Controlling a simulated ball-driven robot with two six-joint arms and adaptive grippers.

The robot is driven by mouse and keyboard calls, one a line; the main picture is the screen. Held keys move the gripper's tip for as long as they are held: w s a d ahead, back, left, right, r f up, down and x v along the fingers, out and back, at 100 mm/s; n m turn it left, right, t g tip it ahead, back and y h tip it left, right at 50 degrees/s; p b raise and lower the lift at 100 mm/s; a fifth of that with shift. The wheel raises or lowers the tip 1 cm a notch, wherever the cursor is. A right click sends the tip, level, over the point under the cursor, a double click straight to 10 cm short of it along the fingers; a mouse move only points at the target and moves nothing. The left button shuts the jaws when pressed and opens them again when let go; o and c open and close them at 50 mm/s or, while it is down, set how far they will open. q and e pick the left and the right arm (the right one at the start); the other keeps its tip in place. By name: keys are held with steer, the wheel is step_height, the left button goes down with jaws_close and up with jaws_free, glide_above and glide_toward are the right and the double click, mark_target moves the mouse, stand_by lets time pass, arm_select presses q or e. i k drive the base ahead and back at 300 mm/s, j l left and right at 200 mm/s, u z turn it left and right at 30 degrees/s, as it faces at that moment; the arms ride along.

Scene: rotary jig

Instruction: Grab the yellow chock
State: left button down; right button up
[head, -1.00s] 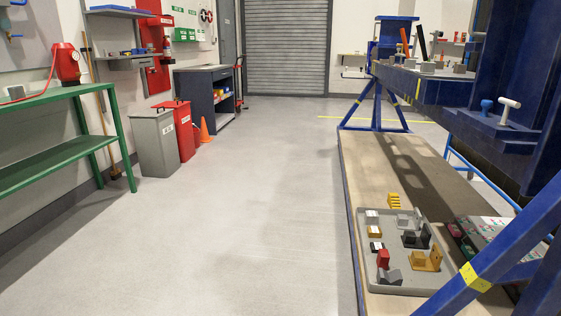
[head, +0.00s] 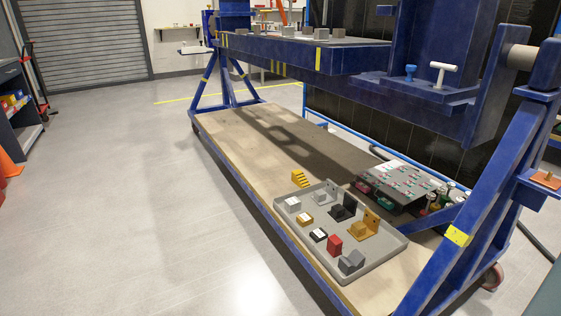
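A yellow stepped block (head: 300,179), which looks like the chock, stands on the wooden base deck (head: 238,150) just behind the grey tray (head: 385,265). It appears to be outside the tray, close to its back left corner. Inside the tray are a small yellow block with a white top (head: 304,219) and a yellow angle bracket (head: 366,227). Neither of my grippers is in view.
The tray also holds a red block (head: 335,245), a black bracket (head: 345,207) and grey pieces (head: 351,262). A box with red and green parts (head: 403,183) is to its right. The blue jig beam (head: 290,55) overhangs the deck. The floor (head: 150,220) at left is clear.

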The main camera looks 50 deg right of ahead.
mark_target(299, 178)
steer(key=i+l+z, duration=0.1)
steer(key=i+z, duration=0.2)
steer(key=i, duration=0.3)
steer(key=i+z, duration=0.25)
steer(key=i, duration=0.3)
steer(key=i+j+z, duration=0.3)
steer(key=i, duration=0.25)
steer(key=l, duration=0.1)
